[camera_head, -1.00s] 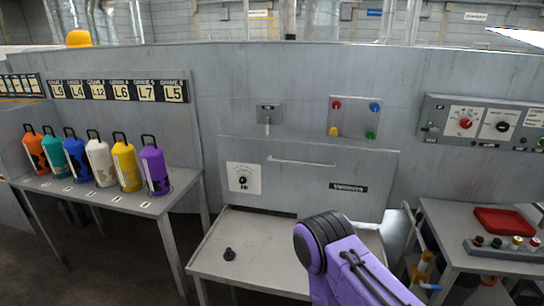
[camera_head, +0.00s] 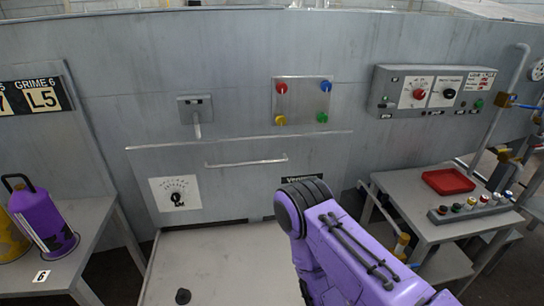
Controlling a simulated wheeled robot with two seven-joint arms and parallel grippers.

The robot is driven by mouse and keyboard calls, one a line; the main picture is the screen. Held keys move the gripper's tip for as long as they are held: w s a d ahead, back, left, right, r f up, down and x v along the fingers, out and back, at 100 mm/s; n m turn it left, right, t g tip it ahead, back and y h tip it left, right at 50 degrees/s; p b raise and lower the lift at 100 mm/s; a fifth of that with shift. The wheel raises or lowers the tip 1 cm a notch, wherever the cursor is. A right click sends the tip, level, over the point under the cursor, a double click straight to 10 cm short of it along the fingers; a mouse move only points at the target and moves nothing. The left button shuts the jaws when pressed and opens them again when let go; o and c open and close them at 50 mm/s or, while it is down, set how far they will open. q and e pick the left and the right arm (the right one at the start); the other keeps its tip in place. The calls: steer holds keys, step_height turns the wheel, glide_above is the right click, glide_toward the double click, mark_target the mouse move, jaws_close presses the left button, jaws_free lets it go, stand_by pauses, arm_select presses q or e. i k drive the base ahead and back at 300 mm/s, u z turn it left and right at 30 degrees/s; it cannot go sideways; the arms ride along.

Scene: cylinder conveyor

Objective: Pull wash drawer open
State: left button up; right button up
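The wash drawer (camera_head: 235,185) is a grey front panel set in the grey wall. Its top edge runs below the colored buttons, and it looks shut. A thin horizontal bar handle (camera_head: 246,163) sits near its upper middle. A white dial plate (camera_head: 175,194) is on its left side, and a black label, partly hidden by my arm, is on its right. A purple arm link of mine covers the lower right of the panel. Neither of my grippers shows in the view, so nothing can be seen at the handle.
A grey table (camera_head: 215,264) with a small black knob (camera_head: 183,296) stands before the panel. A purple canister (camera_head: 43,219) stands on the left table. At right are a control box (camera_head: 432,92) and a table with a red tray (camera_head: 447,181). A button plate (camera_head: 302,100) is above.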

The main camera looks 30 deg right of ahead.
mark_target(224, 179)
steer(key=z, duration=0.85)
steer(key=i, duration=0.75)
steer(key=z, duration=0.85)
